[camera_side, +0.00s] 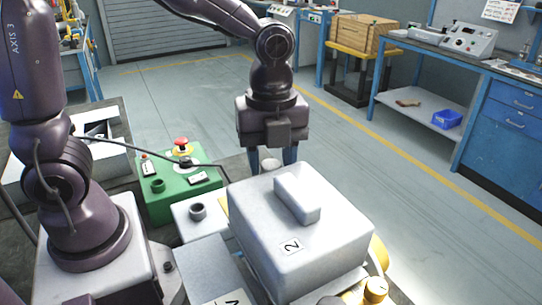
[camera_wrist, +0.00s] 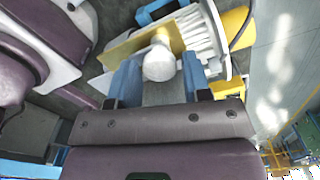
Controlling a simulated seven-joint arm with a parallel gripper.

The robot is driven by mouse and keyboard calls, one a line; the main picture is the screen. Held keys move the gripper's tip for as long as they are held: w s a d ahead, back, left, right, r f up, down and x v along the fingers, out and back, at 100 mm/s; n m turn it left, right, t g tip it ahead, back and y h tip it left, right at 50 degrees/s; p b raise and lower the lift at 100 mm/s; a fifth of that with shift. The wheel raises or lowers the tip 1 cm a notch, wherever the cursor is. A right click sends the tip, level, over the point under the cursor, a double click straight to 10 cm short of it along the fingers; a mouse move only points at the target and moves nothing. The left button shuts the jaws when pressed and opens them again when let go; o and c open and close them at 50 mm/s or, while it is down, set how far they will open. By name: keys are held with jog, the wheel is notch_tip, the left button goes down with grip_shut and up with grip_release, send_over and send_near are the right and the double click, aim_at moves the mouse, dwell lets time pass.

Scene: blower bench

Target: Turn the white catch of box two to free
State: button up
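Box two (camera_side: 255,235) is the large pale grey box with a raised block on its lid and a "2" label, in the front middle of the side view. A white round knob (camera_side: 269,165), which looks like the catch, shows just behind its far edge. It also shows in the wrist view (camera_wrist: 158,64). My gripper (camera_side: 272,160) points down behind the box, its two blue fingers apart on either side of the knob. In the wrist view my gripper (camera_wrist: 160,75) straddles the knob, with a small gap showing at the fingers. The lower fingers are partly hidden by the box in the side view.
A green control box (camera_side: 180,190) with a red button stands left of the gripper. A white block with a grey ring (camera_side: 197,211) is between it and box two. A white finned part (camera_wrist: 205,40) and a yellow plate (camera_wrist: 125,50) lie close to the knob.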

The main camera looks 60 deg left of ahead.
aim_at(271, 163)
notch_tip(271, 163, up, 13)
dwell(0.7)
